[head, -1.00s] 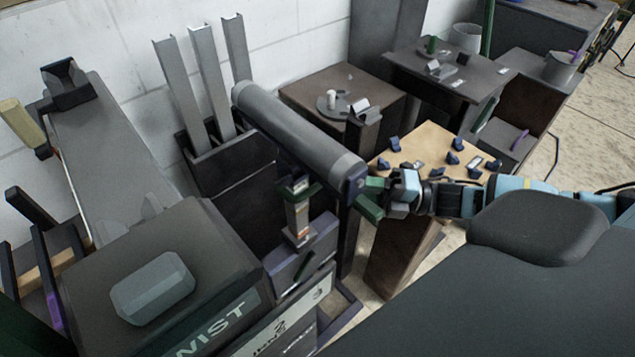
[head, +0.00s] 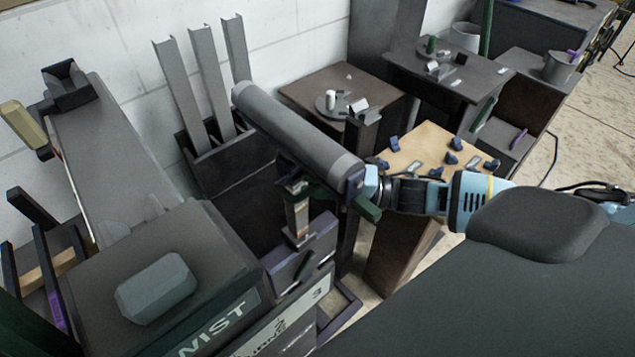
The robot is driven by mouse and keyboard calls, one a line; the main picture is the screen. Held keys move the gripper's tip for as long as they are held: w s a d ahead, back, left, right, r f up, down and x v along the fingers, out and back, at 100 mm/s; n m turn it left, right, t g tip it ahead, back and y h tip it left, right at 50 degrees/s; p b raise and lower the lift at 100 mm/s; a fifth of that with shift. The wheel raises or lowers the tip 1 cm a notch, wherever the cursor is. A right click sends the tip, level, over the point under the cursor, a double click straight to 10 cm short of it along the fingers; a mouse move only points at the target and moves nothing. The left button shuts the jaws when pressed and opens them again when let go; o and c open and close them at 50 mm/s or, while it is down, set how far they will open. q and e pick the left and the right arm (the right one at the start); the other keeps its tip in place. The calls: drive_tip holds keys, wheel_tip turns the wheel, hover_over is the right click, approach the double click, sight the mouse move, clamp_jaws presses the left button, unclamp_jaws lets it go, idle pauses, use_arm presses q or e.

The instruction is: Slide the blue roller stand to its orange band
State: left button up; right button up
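A long grey roller (head: 295,130) runs diagonally across the middle, with a dark blue cap (head: 355,182) at its near right end. Below it, a short upright post (head: 299,212) with a pale strip and a small orange-red mark rises from a bluish block (head: 302,255). I cannot tell for certain which part is the blue roller stand or its orange band. My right gripper (head: 370,186) is at the roller's capped end, by a dark green bar (head: 367,208). Its fingers are mostly hidden, so whether it grips anything is unclear. My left gripper is out of view.
A wooden-topped stand (head: 425,140) with several small blue pieces stands just behind my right arm. A dark box (head: 165,275) with a grey-green block on top fills the lower left. Dark tables (head: 445,75) stand at the back. Little free room surrounds the roller's end.

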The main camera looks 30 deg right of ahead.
clamp_jaws()
drive_tip(key=shift+r, duration=0.2)
idle(0.3)
drive_tip(key=shift+o, duration=0.4)
unclamp_jaws()
